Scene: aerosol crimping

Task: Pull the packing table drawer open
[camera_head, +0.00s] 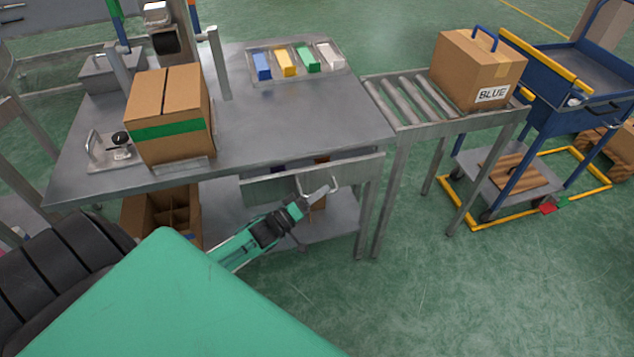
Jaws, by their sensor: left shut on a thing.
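The grey metal packing table (300,115) stands ahead in the head view. Its drawer (268,190) sits under the right part of the tabletop. The drawer front stands a little out from the table edge, and small dark and orange-brown things show in the gap behind it. My left gripper (322,193) reaches up from the lower left and is shut on the drawer handle (335,183) at the drawer front. The fingertips are small here and partly cover the handle. My right gripper is not in view.
A carton with green tape (168,120) and a tray of coloured blocks (295,62) are on the tabletop. A roller conveyor (405,100) adjoins the table on the right, bearing a box labelled BLUE (465,75). A blue cart (570,90) stands beyond. The floor in front is clear.

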